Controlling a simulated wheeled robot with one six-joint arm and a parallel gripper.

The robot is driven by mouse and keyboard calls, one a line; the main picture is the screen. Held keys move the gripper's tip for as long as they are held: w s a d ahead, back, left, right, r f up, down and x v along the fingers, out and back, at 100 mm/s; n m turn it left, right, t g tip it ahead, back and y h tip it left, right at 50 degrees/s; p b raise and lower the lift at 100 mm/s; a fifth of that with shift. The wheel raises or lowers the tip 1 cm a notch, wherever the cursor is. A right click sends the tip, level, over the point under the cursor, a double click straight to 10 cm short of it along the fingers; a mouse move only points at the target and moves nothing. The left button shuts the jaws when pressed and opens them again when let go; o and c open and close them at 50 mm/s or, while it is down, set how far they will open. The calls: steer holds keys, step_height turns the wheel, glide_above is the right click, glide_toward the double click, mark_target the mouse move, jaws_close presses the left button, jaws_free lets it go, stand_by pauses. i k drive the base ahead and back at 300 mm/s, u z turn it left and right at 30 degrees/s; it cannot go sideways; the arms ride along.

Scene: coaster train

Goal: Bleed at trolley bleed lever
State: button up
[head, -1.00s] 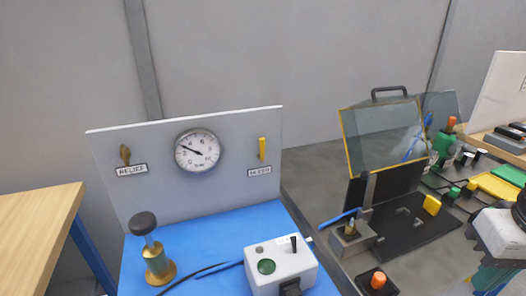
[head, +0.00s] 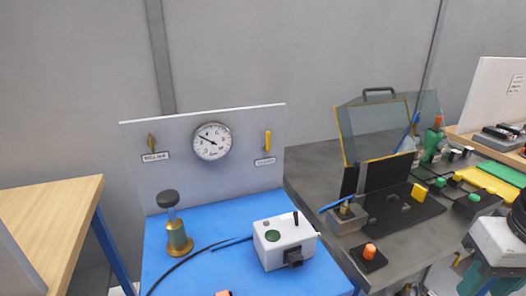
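The trolley has a blue top (head: 205,217) and an upright grey panel (head: 215,175). A yellow lever (head: 268,141) stands upright at the panel's right side, above a small label (head: 265,161) too blurred to read surely. A brass-coloured handle (head: 152,143) is at the panel's left side, above a label that seems to read RELIEF (head: 156,156). A round white gauge (head: 212,142) sits between them, its needle pointing to the upper left. My gripper is not in view; only a white and dark part, probably of my arm, shows at the right edge.
On the blue top stand a brass pump-like piece with a black knob (head: 174,225) and a white box with a green button (head: 285,241), with cables. A wooden table (head: 45,222) is at left. A grey bench (head: 325,184) with a clear guard (head: 378,132) is at right.

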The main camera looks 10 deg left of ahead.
mark_target(267, 147)
steer(key=k, duration=0.9)
steer(key=z, duration=0.25)
steer(key=i, duration=1.35)
steer(key=u, duration=0.05)
